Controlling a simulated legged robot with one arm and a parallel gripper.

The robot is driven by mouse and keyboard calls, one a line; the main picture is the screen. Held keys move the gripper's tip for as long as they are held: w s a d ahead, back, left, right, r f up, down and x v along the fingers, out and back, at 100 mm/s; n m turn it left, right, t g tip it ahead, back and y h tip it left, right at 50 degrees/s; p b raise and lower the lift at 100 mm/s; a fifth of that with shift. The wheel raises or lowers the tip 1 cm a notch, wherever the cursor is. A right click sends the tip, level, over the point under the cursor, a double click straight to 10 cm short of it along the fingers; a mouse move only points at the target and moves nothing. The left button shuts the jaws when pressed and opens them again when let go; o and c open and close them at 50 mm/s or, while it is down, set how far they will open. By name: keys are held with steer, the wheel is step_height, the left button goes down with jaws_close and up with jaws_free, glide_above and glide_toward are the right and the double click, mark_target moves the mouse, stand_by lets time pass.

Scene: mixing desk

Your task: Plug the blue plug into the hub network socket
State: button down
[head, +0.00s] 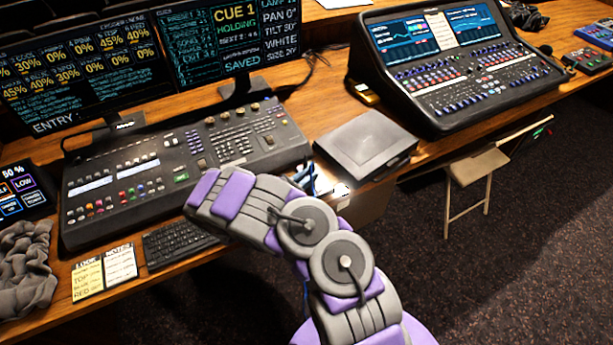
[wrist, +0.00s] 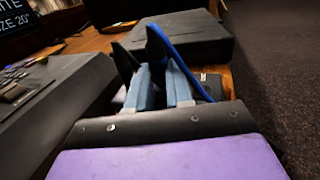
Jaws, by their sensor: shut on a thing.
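My gripper (head: 316,182) is low over the desk's front edge, between the lighting console and a closed black case. In the wrist view its fingers (wrist: 141,55) are close together, shut on the blue plug. The plug's body is mostly hidden between the fingers. A bright blue cable (wrist: 180,62) arches up from the fingertips and down along the right finger. A small dark box (wrist: 211,84) with a pale mark shows just behind the right finger; I cannot tell whether it is the hub. No network socket can be made out in either view.
The black case (head: 366,145) lies just beyond my gripper. The lighting console (head: 185,165) is on the left, with a keyboard (head: 178,243) in front. An audio mixer (head: 455,65) stands at the back right. A folding chair (head: 475,170) and open floor lie right of the desk.

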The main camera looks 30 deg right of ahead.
steer(key=shift+f, duration=0.1)
steer(key=c, duration=0.9)
jaws_free()
steer(key=shift+c, duration=0.2)
